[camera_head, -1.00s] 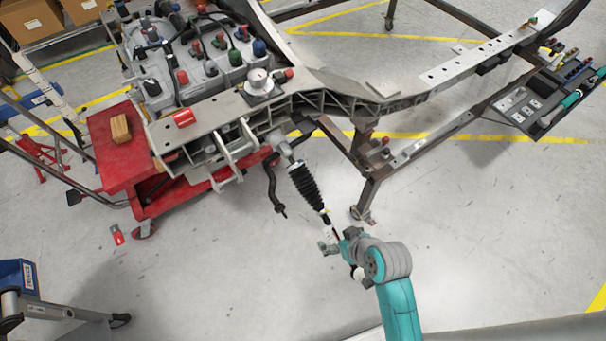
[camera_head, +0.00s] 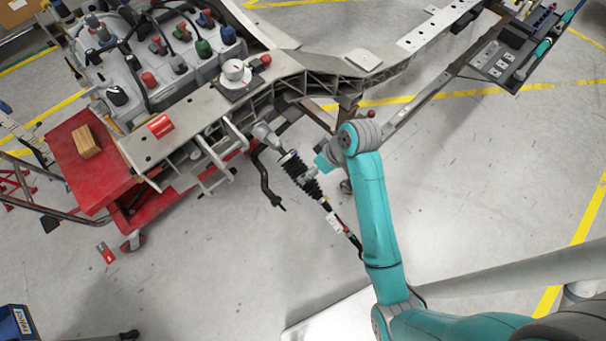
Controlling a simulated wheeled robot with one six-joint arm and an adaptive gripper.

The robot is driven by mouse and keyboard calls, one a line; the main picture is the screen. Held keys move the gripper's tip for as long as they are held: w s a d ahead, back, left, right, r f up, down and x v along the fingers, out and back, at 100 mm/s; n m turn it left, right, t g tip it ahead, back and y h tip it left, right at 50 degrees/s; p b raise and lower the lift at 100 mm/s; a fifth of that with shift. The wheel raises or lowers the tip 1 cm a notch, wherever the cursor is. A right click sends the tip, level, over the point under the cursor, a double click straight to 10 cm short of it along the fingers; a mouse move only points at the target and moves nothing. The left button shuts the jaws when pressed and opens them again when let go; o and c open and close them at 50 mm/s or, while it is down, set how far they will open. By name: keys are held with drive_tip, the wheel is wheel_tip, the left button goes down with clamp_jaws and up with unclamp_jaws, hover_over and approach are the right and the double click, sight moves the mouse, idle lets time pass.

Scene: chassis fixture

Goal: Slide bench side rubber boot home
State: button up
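The black ribbed rubber boot (camera_head: 292,165) sits on the slanted rod that runs down and right from the chassis. A grey metal joint (camera_head: 264,132) is at its upper end, by the frame. Below the boot, the rod carries a white tag (camera_head: 334,221) and ends in a dark thin part. My gripper (camera_head: 306,179) reaches in from the right at the boot's middle and lower part. It appears to lie across or against the boot. The fingers are small and partly hidden, so I cannot tell whether they grip it.
The grey chassis frame (camera_head: 365,60) spans the upper middle. A red cart (camera_head: 75,170) with a wooden block (camera_head: 87,141) stands at left. A dark bent bar (camera_head: 265,180) hangs left of the boot. A tool tray (camera_head: 505,60) is at upper right.

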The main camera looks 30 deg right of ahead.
drive_tip(key=x, duration=0.7)
drive_tip(key=shift+f, duration=0.1)
drive_tip(key=c, duration=1.7)
drive_tip(key=shift+o, duration=0.2)
drive_tip(key=w+r, duration=0.1)
drive_tip(key=w, duration=0.1)
drive_tip(key=w+a+r, duration=0.1)
drive_tip(key=w, duration=0.1)
drive_tip(key=w+a+r, duration=0.1)
drive_tip(key=w, duration=0.1)
drive_tip(key=shift+w+a+r, duration=0.1)
drive_tip(key=shift+w, duration=0.25)
drive_tip(key=o, duration=1.7)
drive_tip(key=shift+c, duration=0.2)
drive_tip(key=v, duration=1.2)
